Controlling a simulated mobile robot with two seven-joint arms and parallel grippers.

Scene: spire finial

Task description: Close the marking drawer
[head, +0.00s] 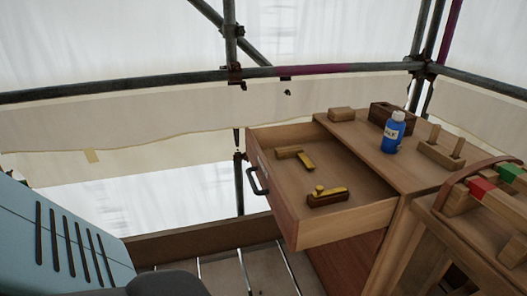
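The marking drawer (366,218) stands pulled out of the wooden cabinet (350,130), towards the left of the head view. Its dark handle (258,181) is on the left-facing front panel. Inside lie a wooden tool with a yellow edge (296,156) and a dark wooden piece with a yellow top (327,197). The drawer's front panel is seen at a steep angle. Neither of my gripper's fingers shows in the head view, and nothing touches the handle.
On the cabinet top stand a blue bottle (393,136), a dark wooden box (385,114), a small wooden block (341,114) and a pegged wooden holder (441,151). A wooden tote (458,200) is at right. Scaffold tubes (150,85) cross behind. Open space lies left of the handle.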

